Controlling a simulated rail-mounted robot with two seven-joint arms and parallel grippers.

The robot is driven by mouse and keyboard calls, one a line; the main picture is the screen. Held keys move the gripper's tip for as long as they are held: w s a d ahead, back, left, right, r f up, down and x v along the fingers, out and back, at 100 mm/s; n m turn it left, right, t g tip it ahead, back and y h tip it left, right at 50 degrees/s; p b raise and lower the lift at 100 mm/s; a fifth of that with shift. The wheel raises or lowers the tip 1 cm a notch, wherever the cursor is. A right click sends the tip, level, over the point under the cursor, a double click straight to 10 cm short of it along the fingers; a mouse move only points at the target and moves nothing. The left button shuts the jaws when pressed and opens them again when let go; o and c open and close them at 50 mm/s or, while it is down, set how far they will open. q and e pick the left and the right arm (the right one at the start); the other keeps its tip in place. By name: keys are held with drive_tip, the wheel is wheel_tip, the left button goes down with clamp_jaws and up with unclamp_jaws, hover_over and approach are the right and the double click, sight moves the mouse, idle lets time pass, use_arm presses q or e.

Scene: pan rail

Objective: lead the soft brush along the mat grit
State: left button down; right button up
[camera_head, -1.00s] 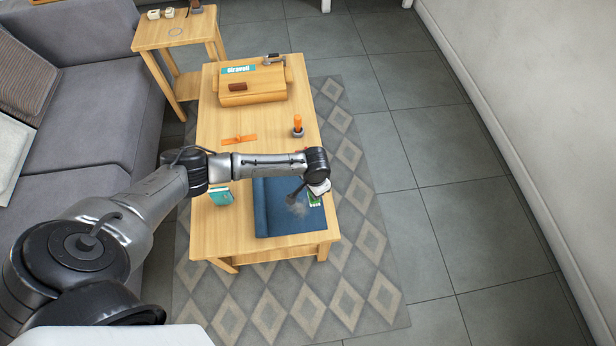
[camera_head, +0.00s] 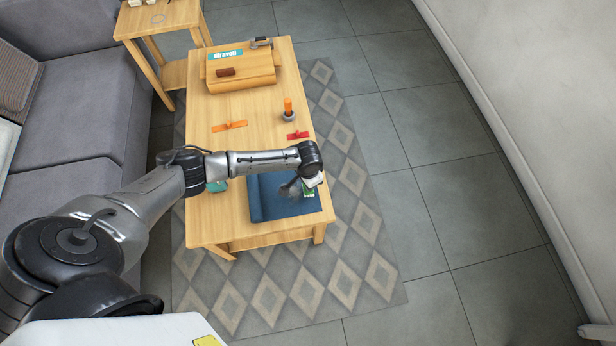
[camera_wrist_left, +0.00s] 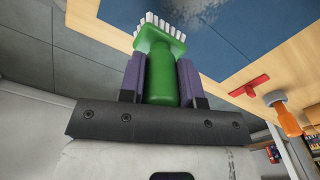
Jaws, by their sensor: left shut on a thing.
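A soft brush (camera_wrist_left: 162,65) with a green handle and white bristles is held in my left gripper (camera_wrist_left: 160,75), which is shut on its handle. In the head view the brush (camera_head: 308,193) is over the right part of the blue mat (camera_head: 262,206), below my left gripper (camera_head: 313,182). I cannot tell whether the bristles touch the mat. A grey patch of grit (camera_wrist_left: 197,12) lies on the mat beside the bristles in the wrist view. My right gripper is not in view.
The mat lies at the near end of the wooden table (camera_head: 215,228). Behind it are a red item (camera_head: 298,135), an orange-handled tool (camera_head: 288,107), an orange piece (camera_head: 229,126) and a wooden box (camera_head: 240,84). A sofa (camera_head: 85,120) stands left; open floor lies right.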

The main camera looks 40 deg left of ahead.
use_arm(q)
drive_tip(key=shift+s+a+p, duration=0.4)
drive_tip(key=shift+s+p, duration=0.2)
drive_tip(key=shift+p, duration=0.55)
drive_tip(key=shift+s+a+f+p, duration=0.1)
drive_tip(key=shift+s+a+p, duration=0.85)
drive_tip(key=shift+s, duration=0.4)
drive_tip(key=shift+s+a+f+p, duration=0.1)
drive_tip(key=shift+s+a+p, duration=0.8)
drive_tip(key=shift+s, duration=0.45)
drive_tip(key=shift+s+a+f+p, duration=0.1)
drive_tip(key=shift+s+a+p, duration=0.7)
drive_tip(key=shift+s+a, duration=0.45)
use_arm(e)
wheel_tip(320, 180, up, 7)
use_arm(q)
drive_tip(key=shift+s+d, duration=0.1)
drive_tip(key=shift+d, duration=0.05)
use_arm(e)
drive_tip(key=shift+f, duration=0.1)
use_arm(q)
drive_tip(key=shift+f, duration=0.8)
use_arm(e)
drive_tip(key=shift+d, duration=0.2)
use_arm(q)
drive_tip(key=shift+f, duration=0.35)
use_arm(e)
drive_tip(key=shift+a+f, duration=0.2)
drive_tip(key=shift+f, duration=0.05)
